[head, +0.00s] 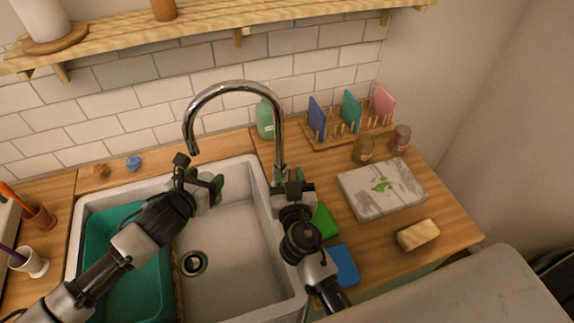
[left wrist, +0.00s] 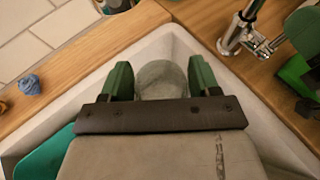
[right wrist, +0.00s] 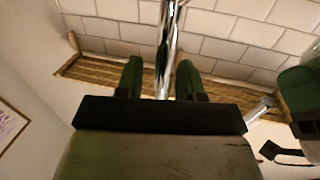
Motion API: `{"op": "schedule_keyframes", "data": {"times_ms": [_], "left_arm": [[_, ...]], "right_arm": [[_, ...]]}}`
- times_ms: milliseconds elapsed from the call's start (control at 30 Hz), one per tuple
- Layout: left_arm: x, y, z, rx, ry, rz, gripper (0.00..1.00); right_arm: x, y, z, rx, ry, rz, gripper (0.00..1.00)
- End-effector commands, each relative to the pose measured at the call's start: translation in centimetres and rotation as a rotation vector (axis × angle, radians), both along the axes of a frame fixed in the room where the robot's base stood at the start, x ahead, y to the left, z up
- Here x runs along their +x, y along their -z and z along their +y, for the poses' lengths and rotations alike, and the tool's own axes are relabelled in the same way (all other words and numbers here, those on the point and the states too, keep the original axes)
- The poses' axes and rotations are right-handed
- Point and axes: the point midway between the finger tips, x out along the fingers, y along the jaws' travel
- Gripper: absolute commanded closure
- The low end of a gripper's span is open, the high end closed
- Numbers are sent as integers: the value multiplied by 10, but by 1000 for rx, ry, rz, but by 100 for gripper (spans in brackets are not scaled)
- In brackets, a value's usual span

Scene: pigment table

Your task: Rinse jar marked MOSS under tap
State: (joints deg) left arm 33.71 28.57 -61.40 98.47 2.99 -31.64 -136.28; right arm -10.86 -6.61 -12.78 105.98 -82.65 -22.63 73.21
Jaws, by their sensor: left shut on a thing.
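My left gripper (head: 205,186) is shut on a pale greyish round jar (left wrist: 162,80), over the back of the white sink (head: 232,245). The jar sits between the green fingers in the left wrist view (left wrist: 160,82); no MOSS marking is readable. The chrome tap (head: 235,87) arches above, with its spout end slightly left of and above the left gripper; no water is visible. My right gripper (head: 289,174) is beside the tap's base. In the right wrist view its fingers (right wrist: 158,78) are apart and empty, with the tap's post behind the gap.
A teal tub (head: 108,262) fills the sink's left side. On the right counter are a green cloth (head: 324,221), a blue cloth (head: 343,265), a stained board (head: 383,200), a yellow sponge (head: 418,235), two jars (head: 363,150) (head: 401,139) and a rack (head: 345,137). A green bottle (head: 265,119) stands behind the tap.

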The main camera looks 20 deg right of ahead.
Motion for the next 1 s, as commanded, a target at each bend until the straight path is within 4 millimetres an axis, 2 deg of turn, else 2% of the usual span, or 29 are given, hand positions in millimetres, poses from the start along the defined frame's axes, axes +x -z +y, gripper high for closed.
{"op": "schedule_keyframes", "data": {"times_ms": [100, 200, 567, 833, 1000], "left_arm": [[0, 0, 0, -1, 0, -1, 64], [0, 0, 0, -1, 0, -1, 64], [0, 0, 0, -1, 0, -1, 64], [0, 0, 0, -1, 0, -1, 64], [0, 0, 0, -1, 0, -1, 64]], "right_arm": [[18, -1, -3, 0, -1, -2, 62], [26, 0, -5, 0, -1, -1, 62], [32, 0, -6, 1, -1, 1, 62], [31, 0, -6, 1, -1, 1, 100], [31, 0, -6, 1, -1, 1, 100]]}}
